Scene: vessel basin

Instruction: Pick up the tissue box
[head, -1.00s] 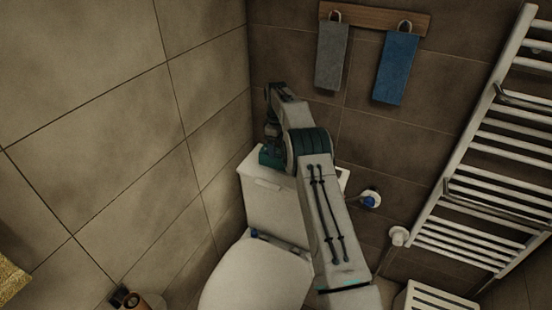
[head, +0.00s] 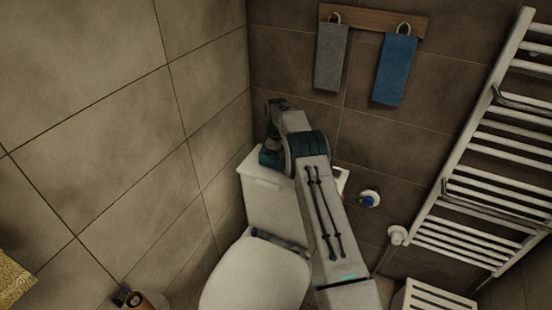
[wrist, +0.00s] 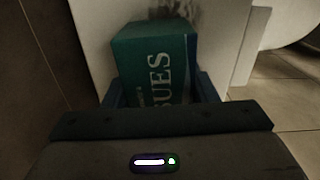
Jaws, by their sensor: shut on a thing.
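The tissue box is teal green with pale lettering. In the wrist view the tissue box (wrist: 155,55) sits between the two fingers of my gripper (wrist: 158,88), which is shut on it. In the head view the tissue box (head: 268,157) shows at the left end of the top of the white toilet cistern (head: 270,205), below my wrist. My fingers are hidden there by my arm. I cannot tell whether the box touches the cistern top.
The toilet lid (head: 258,275) is below the cistern. A towel rail (head: 480,170) is on the right wall. Grey (head: 330,58) and blue (head: 396,70) towels hang above my arm. Tiled walls close in behind and left of the cistern. A white slatted stool (head: 432,298) stands at lower right.

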